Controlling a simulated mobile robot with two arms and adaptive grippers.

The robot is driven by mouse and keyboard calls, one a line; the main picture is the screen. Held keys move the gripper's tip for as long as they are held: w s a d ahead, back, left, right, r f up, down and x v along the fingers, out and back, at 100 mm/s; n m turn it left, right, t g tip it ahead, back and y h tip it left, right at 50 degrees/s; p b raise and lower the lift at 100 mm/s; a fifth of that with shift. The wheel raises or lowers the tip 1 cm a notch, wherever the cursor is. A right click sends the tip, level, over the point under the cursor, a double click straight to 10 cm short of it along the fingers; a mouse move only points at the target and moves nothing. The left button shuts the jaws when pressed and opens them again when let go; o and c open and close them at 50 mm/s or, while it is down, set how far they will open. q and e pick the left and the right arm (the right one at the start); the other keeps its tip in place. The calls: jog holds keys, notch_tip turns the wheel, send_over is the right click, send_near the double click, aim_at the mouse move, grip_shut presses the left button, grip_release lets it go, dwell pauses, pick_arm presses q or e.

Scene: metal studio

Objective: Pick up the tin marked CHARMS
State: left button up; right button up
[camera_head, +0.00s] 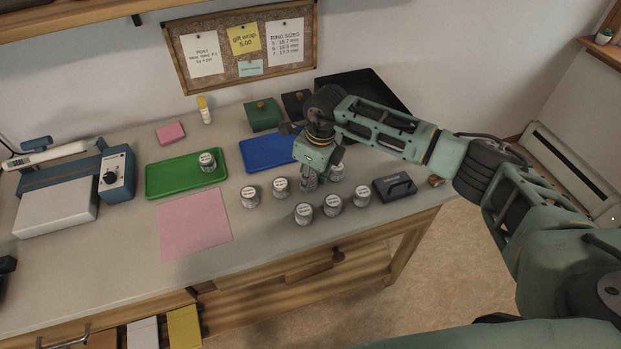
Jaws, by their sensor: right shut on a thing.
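Several small round tins with white lids stand on the workbench (120,240). One tin (249,197) is at the left of the group, with another tin (280,188) beside it. A front row holds a tin (303,213), a tin (332,205) and a tin (361,196). One more tin (336,173) is just right of my gripper. The lid labels are too small to read, so I cannot tell which says CHARMS. My right gripper (309,184) points down among them, shut on a tin that its fingers mostly hide. My left gripper is not in view.
A green tray (165,182) bears one tin (207,162). A blue tray (262,153) lies behind my gripper, and a black tray (385,92) at the back right. A dark block (394,186) stands right of the tins. A pink sheet (195,224) lies flat at front left.

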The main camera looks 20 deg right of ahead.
jog(key=c, duration=0.3)
jog(key=shift+c, duration=0.4)
